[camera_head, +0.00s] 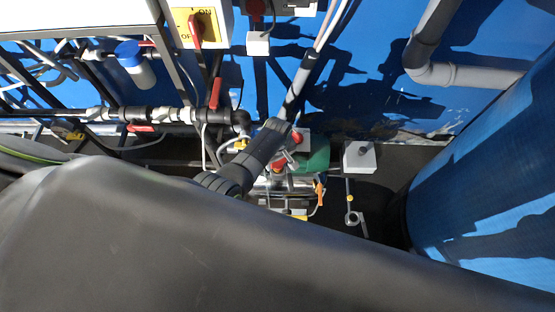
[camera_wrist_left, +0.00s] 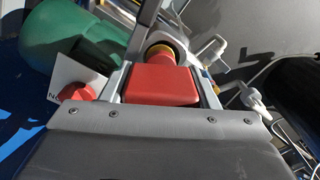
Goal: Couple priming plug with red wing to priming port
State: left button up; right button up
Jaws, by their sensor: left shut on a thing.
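My left gripper (camera_wrist_left: 162,76) is shut on the red wing (camera_wrist_left: 160,86) of the priming plug, a red block held between its two grey fingers. Beyond the wing, a narrower red part meets a yellow ring inside a round grey opening (camera_wrist_left: 153,46), apparently the priming port. Whether the plug is seated in it or just in front of it cannot be told. My right gripper is not in view.
A green cylindrical body (camera_wrist_left: 85,40) lies left of the port in the wrist view. A red knob (camera_wrist_left: 76,92) on a white plate is close to the left finger. White wing handles (camera_wrist_left: 251,95) stand at right. A large blue tank (camera_head: 490,180) fills the head view's right.

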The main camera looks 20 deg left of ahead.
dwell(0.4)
pick_arm(q)
jog(key=o, duration=1.3)
jog(key=shift+c, duration=0.2)
jog(key=shift+r+p, duration=0.35)
jog(key=shift+r, duration=0.15)
notch_tip(320, 180, up, 16)
jog(key=shift+r+p, duration=0.2)
jog(key=shift+p, duration=0.15)
